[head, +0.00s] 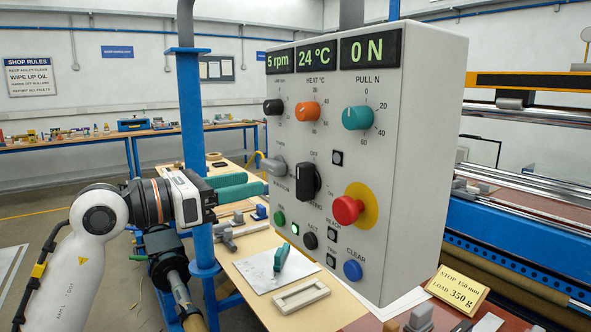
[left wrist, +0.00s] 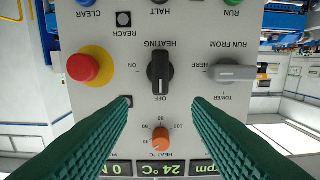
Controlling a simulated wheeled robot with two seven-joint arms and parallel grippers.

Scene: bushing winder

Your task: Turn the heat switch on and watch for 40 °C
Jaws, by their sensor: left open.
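The black heating switch (head: 308,181) is on the grey control panel (head: 420,120), upright with its OFF label above it. The left wrist view shows it upside down (left wrist: 160,72), in line with OFF; ON is to the side. The temperature display (head: 316,55) reads 24 °C. The orange heat dial (head: 306,111) sits above the switch. My left gripper (head: 248,187) has its teal fingers spread, pointing at the panel from the left. In the wrist view the open fingers (left wrist: 160,103) frame the switch's line, empty, apart from the knob. My right gripper is out of view.
A red emergency button (head: 347,210) on a yellow disc is right of the switch. The grey run-from lever (head: 273,166) is to its left. Several buttons, including a blue clear button (head: 352,270), lie below. A blue post (head: 193,130) stands near my left arm.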

